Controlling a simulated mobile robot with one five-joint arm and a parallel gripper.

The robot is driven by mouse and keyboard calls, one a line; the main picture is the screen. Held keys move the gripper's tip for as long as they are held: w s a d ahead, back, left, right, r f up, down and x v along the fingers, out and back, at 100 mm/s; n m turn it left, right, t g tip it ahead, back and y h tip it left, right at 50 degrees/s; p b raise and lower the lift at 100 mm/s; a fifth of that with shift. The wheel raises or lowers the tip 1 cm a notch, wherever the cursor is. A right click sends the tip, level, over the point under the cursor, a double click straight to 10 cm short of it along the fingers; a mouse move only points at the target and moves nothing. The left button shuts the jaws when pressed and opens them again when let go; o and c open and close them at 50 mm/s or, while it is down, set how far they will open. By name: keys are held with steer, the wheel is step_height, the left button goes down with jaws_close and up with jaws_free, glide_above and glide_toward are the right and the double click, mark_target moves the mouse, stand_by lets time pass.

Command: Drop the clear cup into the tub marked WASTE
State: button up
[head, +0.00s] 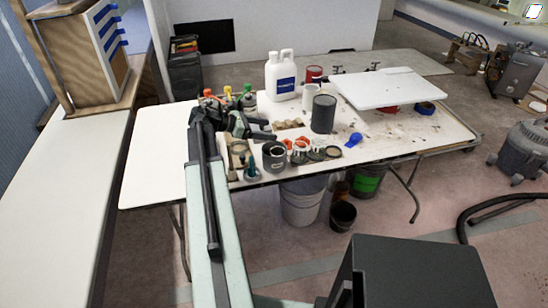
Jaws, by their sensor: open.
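My gripper (262,131) is over the left part of the cluttered work table (150,180), at the end of my raised arm. Its jaws are open, above a group of small cans and bottles. I cannot make out a clear cup for certain; my arm and gripper hide part of the clutter. I can read no WASTE marking on any container. A pale bucket (302,205) stands on the floor under the table's front edge, with a smaller black bucket (343,217) to its right. A black container with a green band (367,183) stands farther right.
A white jug (281,78), a dark grey can (323,114) and a white panel (390,88) occupy the table. An open grey can (274,156) is near the front edge. A white bench (55,190) runs along the left. A hose (500,200) lies on the right floor.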

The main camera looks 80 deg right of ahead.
steer(key=shift+v, duration=0.9)
